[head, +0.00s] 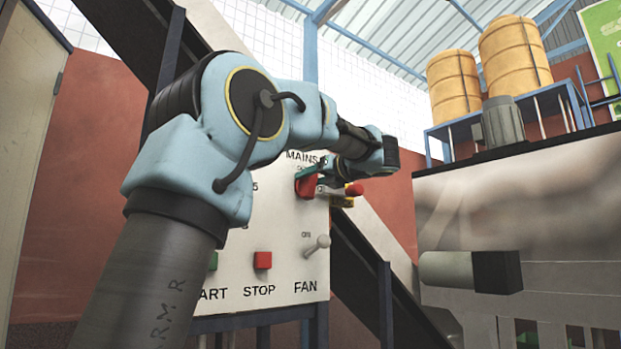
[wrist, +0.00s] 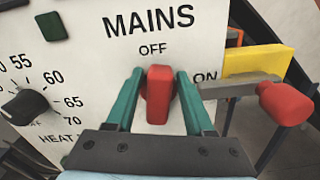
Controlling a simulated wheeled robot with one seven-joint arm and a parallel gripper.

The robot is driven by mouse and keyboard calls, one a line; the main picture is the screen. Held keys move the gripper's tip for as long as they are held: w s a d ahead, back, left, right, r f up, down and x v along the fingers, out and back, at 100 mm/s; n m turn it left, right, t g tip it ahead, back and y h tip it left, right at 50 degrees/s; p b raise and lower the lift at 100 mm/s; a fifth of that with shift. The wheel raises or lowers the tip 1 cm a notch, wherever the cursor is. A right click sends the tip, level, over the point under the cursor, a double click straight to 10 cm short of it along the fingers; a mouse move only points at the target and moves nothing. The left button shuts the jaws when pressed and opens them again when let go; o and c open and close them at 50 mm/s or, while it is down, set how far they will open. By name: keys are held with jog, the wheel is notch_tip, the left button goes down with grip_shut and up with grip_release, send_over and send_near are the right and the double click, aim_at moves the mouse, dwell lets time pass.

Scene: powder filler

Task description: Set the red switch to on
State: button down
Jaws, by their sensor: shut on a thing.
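The red switch (wrist: 158,95) is a block-shaped handle on the white panel below the word MAINS. It stands upright in the wrist view, its top end toward the OFF mark; the ON mark is to its upper right. My gripper (wrist: 160,73) has its green fingers on either side of the switch and is shut on it. In the head view the red switch (head: 306,187) shows at the panel's right edge, partly covered by my gripper (head: 312,176).
A lever with a red grip (wrist: 285,103) and a yellow part (wrist: 258,61) sit close on the right. A black dial (wrist: 25,106) is on the left. Below are a red STOP button (head: 262,260) and the FAN toggle (head: 317,245). A grey machine (head: 540,200) stands at right.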

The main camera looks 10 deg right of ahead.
jog(key=m, duration=0.2)
jog(key=m+p, duration=0.1)
jog(key=shift+w+d+f+m, duration=0.2)
jog(key=shift+d+m, duration=0.1)
jog(key=shift+m, duration=0.1)
jog(key=m, duration=0.1)
jog(key=m+p, duration=0.1)
jog(key=m, duration=0.2)
jog(key=shift+w+d+f+m+p, duration=0.1)
jog(key=shift+d+f+m+p, duration=0.15)
jog(key=shift+f+m+p, duration=0.1)
jog(key=shift+d+f+m+p, duration=0.1)
jog(key=shift+f+m+p, duration=0.1)
jog(key=shift+m+p, duration=0.7)
jog(key=shift+f+m+p, duration=0.25)
jog(key=shift+m+p, duration=0.1)
jog(key=shift+m, duration=1.05)
jog(key=shift+d+f+m+p, duration=0.1)
jog(key=shift+f+m+p, duration=0.1)
jog(key=shift+m+p, duration=0.7)
jog(key=shift+f+m, duration=0.1)
jog(key=shift+m, duration=0.25)
jog(key=c, duration=0.6)
grip_release()
jog(key=shift+a, duration=0.1)
jog(key=shift+o, duration=0.2)
